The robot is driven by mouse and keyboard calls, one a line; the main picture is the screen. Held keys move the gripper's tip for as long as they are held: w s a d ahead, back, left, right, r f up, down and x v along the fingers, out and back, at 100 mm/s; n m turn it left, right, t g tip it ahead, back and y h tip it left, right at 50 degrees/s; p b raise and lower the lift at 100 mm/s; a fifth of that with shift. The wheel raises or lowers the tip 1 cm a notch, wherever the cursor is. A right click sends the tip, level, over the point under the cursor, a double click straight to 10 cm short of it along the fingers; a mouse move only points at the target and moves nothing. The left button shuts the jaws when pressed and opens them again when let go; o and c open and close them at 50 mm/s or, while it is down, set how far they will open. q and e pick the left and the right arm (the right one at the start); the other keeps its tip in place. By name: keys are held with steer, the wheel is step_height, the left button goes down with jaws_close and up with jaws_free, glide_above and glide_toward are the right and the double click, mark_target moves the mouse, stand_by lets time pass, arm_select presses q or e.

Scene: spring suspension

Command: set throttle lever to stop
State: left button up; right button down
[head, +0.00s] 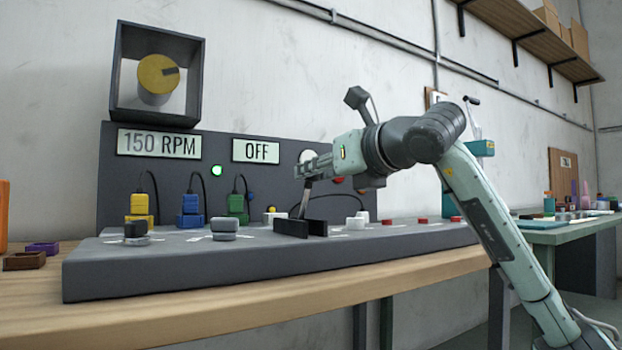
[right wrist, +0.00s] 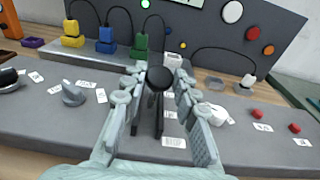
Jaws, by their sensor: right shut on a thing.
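The throttle lever (head: 305,203) is a thin metal lever rising from a black slotted guard (head: 292,228) on the grey console. It leans slightly to the right in the head view, and its top is hidden by my right gripper (head: 303,170). In the right wrist view its dark round knob (right wrist: 159,78) sits between the two fingers of my right gripper (right wrist: 156,88), which is shut on it. The guard's dark walls (right wrist: 150,120) show below the knob. My left gripper is not in view.
The grey console (head: 200,268) stands on a wooden bench. Its back panel has displays reading 150 RPM (head: 159,144) and OFF (head: 256,151) and a lit green lamp (head: 216,171). Yellow, blue and green plugs (head: 237,205), grey knobs (head: 225,229) and red buttons (head: 421,219) surround the lever.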

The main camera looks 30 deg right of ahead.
steer(key=shift+s+f, duration=0.4)
steer(key=shift+f, duration=0.3)
steer(key=shift+a+f+b, duration=0.1)
steer(key=shift+a+b, duration=0.05)
steer(key=shift+b, duration=0.15)
steer(key=shift+f, duration=0.1)
steer(key=c, duration=1.6)
jaws_free()
steer(key=o, duration=0.4)
steer(key=shift+s+r, duration=0.25)
steer(key=shift+r, duration=0.05)
steer(key=s, duration=0.4)
steer(key=s+r, duration=0.1)
steer(key=s, duration=0.6)
steer(key=shift+s+d+r, duration=0.15)
steer(key=shift+s+d, duration=0.15)
steer(key=shift+d, duration=0.05)
